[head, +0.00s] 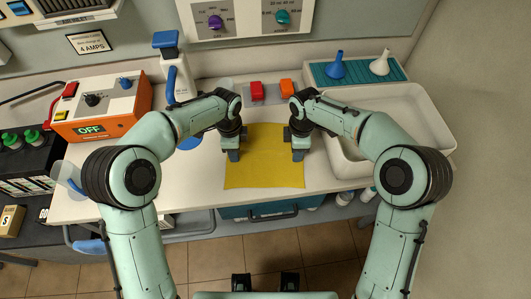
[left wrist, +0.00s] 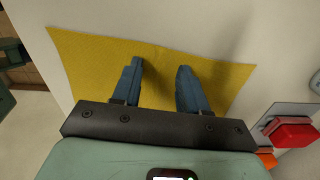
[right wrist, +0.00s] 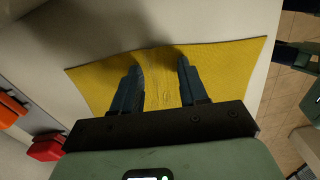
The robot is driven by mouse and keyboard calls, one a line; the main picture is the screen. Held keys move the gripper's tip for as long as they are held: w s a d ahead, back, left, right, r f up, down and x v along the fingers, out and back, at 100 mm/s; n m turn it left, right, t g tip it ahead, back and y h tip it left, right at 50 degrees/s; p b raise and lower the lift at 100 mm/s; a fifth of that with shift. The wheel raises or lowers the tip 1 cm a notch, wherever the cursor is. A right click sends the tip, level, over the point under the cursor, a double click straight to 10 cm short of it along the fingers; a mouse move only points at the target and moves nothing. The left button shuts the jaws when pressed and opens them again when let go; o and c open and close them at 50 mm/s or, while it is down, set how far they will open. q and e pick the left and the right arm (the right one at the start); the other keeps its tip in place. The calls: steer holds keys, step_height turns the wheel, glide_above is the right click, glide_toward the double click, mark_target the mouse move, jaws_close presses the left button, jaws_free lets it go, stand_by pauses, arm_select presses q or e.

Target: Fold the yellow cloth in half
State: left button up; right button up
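The yellow cloth (head: 263,172) lies spread in a single layer on the white worktop at its front edge. My left gripper (head: 233,155) is over the cloth's left side and my right gripper (head: 298,153) over its right side, both pointing down. In the left wrist view the fingers are apart, with yellow cloth (left wrist: 95,65) between and around them. In the right wrist view the fingers are also apart, and the cloth (right wrist: 160,85) between them is wrinkled and slightly raised. I cannot tell whether the fingertips touch the cloth.
An orange device (head: 105,105) and a white bottle (head: 177,75) stand left.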

arm_select(q)
jaws_close()
arm_select(e)
jaws_close()
arm_select(q)
steer(key=shift+f, duration=0.1)
